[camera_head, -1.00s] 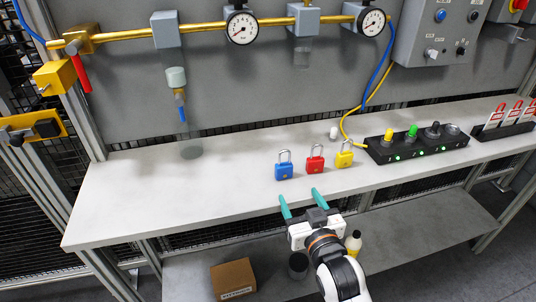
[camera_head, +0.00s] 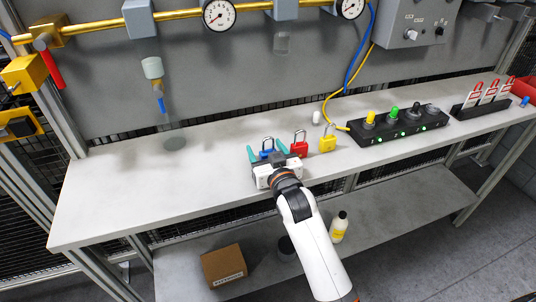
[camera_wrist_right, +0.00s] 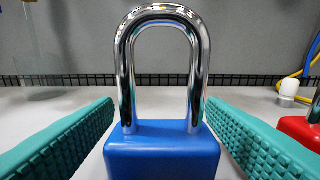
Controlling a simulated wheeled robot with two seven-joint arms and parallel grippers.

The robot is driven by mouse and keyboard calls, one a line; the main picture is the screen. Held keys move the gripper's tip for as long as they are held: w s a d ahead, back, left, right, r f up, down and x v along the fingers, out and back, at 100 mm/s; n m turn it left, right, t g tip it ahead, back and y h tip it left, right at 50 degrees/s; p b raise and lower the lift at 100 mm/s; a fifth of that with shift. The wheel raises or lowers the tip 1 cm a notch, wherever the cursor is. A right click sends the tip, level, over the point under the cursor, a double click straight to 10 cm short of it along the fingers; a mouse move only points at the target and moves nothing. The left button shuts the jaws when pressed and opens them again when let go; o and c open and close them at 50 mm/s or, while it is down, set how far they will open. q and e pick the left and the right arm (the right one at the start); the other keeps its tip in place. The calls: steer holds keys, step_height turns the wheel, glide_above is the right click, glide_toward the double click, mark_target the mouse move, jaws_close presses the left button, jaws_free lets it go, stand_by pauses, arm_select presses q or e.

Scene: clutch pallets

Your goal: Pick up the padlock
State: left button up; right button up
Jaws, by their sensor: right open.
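Three padlocks stand upright in a row on the bench. The blue padlock (camera_head: 266,152) is partly hidden behind my right gripper (camera_head: 267,151) in the head view. In the wrist view the blue padlock (camera_wrist_right: 162,152) with its tall silver shackle is centred between the two teal fingers of my right gripper (camera_wrist_right: 162,135). The gripper is open, with a visible gap to the padlock on each side. The red padlock (camera_head: 299,147) stands just right of the gripper, and its edge also shows in the wrist view (camera_wrist_right: 302,130). The yellow padlock (camera_head: 328,144) stands further right. My left gripper is not in view.
A black button box (camera_head: 400,137) and a rack of red-and-white tags (camera_head: 482,107) stand to the right on the bench (camera_head: 120,190). A small white cylinder (camera_head: 316,117) is behind the padlocks. The bench's left part is clear. A carton (camera_head: 223,265) sits on the lower shelf.

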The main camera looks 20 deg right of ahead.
steer(key=shift+w, duration=0.25)
steer(key=c, duration=1.1)
steer(key=shift+r+p, duration=0.3)
steer(key=shift+r, duration=4.7)
